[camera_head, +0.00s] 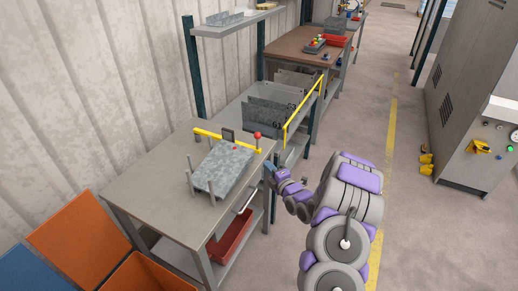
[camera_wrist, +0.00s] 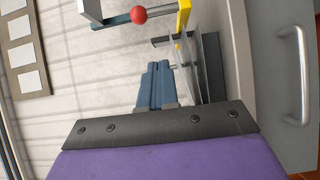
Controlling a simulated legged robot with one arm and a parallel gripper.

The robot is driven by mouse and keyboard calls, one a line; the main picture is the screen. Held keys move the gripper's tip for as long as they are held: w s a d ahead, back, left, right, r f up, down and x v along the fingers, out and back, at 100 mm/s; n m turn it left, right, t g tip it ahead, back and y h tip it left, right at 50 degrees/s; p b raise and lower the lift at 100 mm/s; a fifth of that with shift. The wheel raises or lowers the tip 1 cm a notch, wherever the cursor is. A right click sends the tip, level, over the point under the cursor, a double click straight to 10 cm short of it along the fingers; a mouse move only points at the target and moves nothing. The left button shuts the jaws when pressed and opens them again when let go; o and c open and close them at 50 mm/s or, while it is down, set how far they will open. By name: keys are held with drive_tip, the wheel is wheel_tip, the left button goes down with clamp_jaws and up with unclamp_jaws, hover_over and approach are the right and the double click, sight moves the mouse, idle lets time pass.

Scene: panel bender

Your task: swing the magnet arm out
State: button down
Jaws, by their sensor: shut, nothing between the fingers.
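The magnet arm (camera_head: 222,139) is a yellow bar across the back of the metal table, above a stack of grey sheets (camera_head: 222,172). A red ball knob (camera_head: 257,135) stands at its right end, with a dark block on the bar. In the wrist view the red knob (camera_wrist: 139,14) is at the top, beside a yellow part of the arm (camera_wrist: 183,18). My gripper (camera_head: 269,167) is at the table's right edge, in front of the knob and apart from it. Its blue-grey fingers (camera_wrist: 156,78) are shut and empty, pointing toward the knob, with sheet edges (camera_wrist: 208,65) just right of them.
Upright posts surround the sheets. A red bin (camera_head: 232,238) is under the table (camera_head: 150,172), and a pale handle (camera_wrist: 294,75) is close on the right in the wrist view. A rack with a yellow rail (camera_head: 303,112) stands behind.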

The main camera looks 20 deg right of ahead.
drive_tip(key=b, duration=0.3)
approach(257, 150)
drive_tip(key=w+a+r, duration=0.3)
drive_tip(key=w+r, duration=0.1)
drive_tip(key=w, duration=0.1)
drive_tip(key=shift+w+d+r, duration=0.1)
drive_tip(key=shift+w+d, duration=0.8)
drive_tip(key=shift+d, duration=0.1)
drive_tip(key=shift+a, duration=0.15)
drive_tip(key=shift+r, duration=0.1)
